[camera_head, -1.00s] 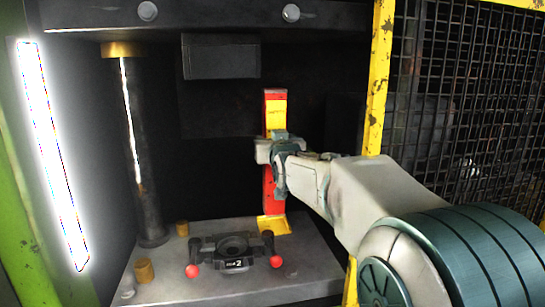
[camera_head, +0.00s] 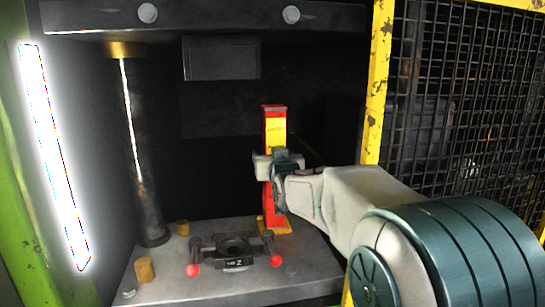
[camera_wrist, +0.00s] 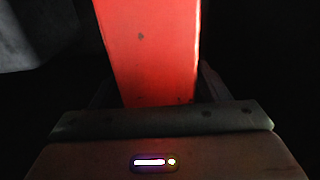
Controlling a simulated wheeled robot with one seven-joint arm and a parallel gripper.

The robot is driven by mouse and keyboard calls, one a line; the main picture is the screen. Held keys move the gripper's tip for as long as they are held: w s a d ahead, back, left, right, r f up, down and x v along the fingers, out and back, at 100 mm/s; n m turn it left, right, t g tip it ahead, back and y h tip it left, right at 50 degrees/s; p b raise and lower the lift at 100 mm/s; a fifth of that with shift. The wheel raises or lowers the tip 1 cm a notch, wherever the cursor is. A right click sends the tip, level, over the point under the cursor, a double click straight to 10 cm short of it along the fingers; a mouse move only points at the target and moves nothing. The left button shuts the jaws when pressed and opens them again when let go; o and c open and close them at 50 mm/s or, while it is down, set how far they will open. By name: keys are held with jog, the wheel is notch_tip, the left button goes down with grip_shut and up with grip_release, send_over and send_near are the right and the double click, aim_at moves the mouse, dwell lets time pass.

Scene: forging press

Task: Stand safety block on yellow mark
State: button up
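The safety block (camera_head: 274,125) is a tall red bar with a yellow band, upright on the right of the press bed. My gripper (camera_head: 274,166) is shut around its middle, reaching in from the right. The yellow mark (camera_head: 284,229) lies on the bed right under the block's lower end, which overlaps it in the head view. I cannot tell for sure whether the block touches the mark. In the wrist view the red face of the block (camera_wrist: 150,50) rises between the fingers; its lower end is out of that view.
A black die with two red-knobbed handles (camera_head: 233,247) sits on the grey bed (camera_head: 215,287) left of the block. Brass studs (camera_head: 145,270) and a dark column (camera_head: 140,150) stand further left. The upper die (camera_head: 221,58) hangs above. A yellow-framed mesh guard (camera_head: 376,80) is at right.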

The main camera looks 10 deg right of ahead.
jog(key=shift+r, duration=0.15)
jog(key=s+b, duration=0.3)
jog(key=s, duration=0.9)
jog(key=shift+b, duration=0.35)
